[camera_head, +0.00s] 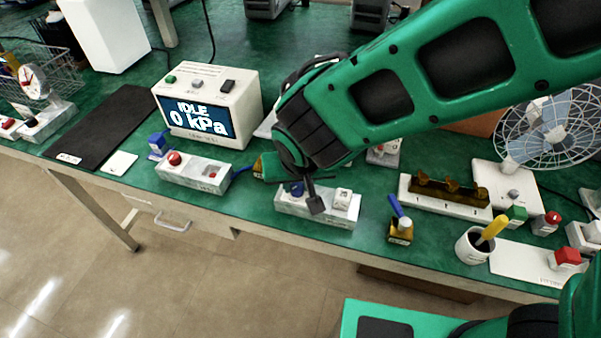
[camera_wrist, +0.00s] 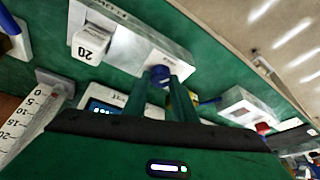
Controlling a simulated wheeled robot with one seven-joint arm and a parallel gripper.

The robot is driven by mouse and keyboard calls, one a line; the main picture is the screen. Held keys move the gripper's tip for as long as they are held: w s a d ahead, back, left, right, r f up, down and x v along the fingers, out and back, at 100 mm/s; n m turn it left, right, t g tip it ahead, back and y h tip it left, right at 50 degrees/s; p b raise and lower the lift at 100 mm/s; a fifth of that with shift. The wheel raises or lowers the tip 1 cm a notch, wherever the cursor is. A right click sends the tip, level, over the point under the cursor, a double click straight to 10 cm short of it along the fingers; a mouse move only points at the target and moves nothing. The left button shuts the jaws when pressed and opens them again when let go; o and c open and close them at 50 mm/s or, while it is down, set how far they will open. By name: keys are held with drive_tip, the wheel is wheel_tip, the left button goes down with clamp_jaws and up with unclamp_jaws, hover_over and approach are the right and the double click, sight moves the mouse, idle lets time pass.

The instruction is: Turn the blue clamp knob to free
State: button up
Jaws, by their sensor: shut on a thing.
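The blue clamp knob (camera_head: 297,188) sits on top of a white block (camera_head: 321,211) near the front edge of the green bench. In the wrist view the knob (camera_wrist: 160,74) is between my fingertips, on the same block (camera_wrist: 137,42). My gripper (camera_wrist: 161,82) is shut on the knob, with a finger on either side. In the head view my gripper (camera_head: 306,193) reaches down to the block and partly hides the knob. The knob's pointer and any free mark cannot be read. A white cube marked 20 (camera_wrist: 90,46) stands on the same block, beside the knob.
A pressure display (camera_head: 207,107) reads IDLE, 0 kPa. A white block with a red knob (camera_head: 193,174) stands to the left. A black mat (camera_head: 100,130) lies far left.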

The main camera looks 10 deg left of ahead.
drive_tip(key=shift+d, duration=0.1)
drive_tip(key=o, duration=1)
drive_tip(key=shift+o, duration=0.2)
drive_tip(key=shift+r, duration=0.1)
drive_tip(key=v, duration=1)
drive_tip(key=shift+r, duration=0.3)
